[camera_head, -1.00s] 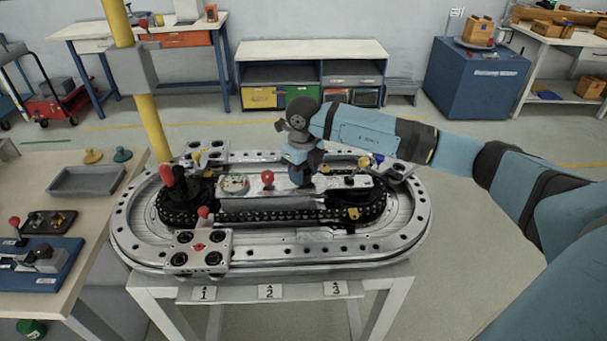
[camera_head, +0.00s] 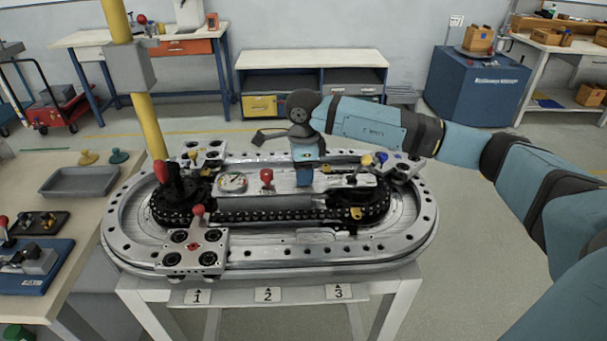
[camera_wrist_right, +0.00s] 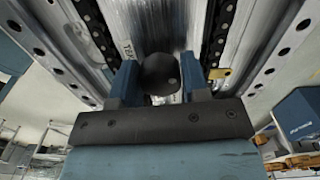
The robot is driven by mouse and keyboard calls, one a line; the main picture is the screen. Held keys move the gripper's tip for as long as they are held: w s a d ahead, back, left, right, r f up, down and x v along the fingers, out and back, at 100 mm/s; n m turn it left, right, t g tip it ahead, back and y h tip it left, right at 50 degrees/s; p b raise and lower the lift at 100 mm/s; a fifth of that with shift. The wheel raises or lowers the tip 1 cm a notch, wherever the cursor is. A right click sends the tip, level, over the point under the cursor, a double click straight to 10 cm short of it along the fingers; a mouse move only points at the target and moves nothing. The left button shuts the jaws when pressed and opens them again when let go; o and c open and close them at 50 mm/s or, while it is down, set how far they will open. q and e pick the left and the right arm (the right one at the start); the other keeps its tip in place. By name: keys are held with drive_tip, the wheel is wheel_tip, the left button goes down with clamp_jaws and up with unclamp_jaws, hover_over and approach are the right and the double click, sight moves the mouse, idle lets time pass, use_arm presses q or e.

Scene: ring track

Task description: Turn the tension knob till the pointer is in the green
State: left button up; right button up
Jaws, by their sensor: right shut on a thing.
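The tension knob (camera_wrist_right: 160,75) is a dark, round-topped knob, seen in the right wrist view between two blue fingers. My right gripper (camera_wrist_right: 158,82) is shut on it from above. In the head view my right gripper (camera_head: 304,178) reaches down to the middle plate of the ring track (camera_head: 290,252), and it hides the knob there. The round white gauge (camera_head: 232,182) sits on the same plate, left of the gripper. Its pointer and coloured zones are too small to read surely. My left gripper is not in view.
A red-topped knob (camera_head: 266,176) stands between the gauge and my right gripper. A black lever with a red grip (camera_head: 161,171) stands at the track's left. A carriage (camera_head: 193,252) with a red-topped knob sits on the front rail. A yellow post (camera_head: 151,125) rises behind.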

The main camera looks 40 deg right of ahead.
drive_tip(key=shift+n, duration=0.7)
drive_tip(key=shift+b, duration=0.3)
drive_tip(key=o, duration=0.9)
drive_tip(key=shift+o, duration=0.2)
wheel_tip(320, 180, up, 14)
drive_tip(key=shift+s+f, duration=0.1)
